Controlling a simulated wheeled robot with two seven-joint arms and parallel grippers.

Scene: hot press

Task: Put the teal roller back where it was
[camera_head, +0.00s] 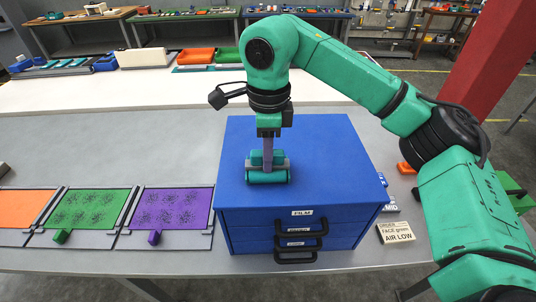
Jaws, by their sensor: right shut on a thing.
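The teal roller (266,178) is upright on or just above the top of the blue drawer cabinet (335,150), with its cylinder at the bottom and a purple-grey handle above. I cannot tell if it touches the top. My right gripper (269,131) points straight down and is shut on the upper end of the handle, hiding that end. My left gripper is not in view.
Purple (172,208), green (92,208) and orange (22,206) plates lie in grey frames left of the cabinet. A card (395,232) reading "FACE green, AIR LOW" and an orange part (406,168) are to its right. The cabinet top around the roller is clear.

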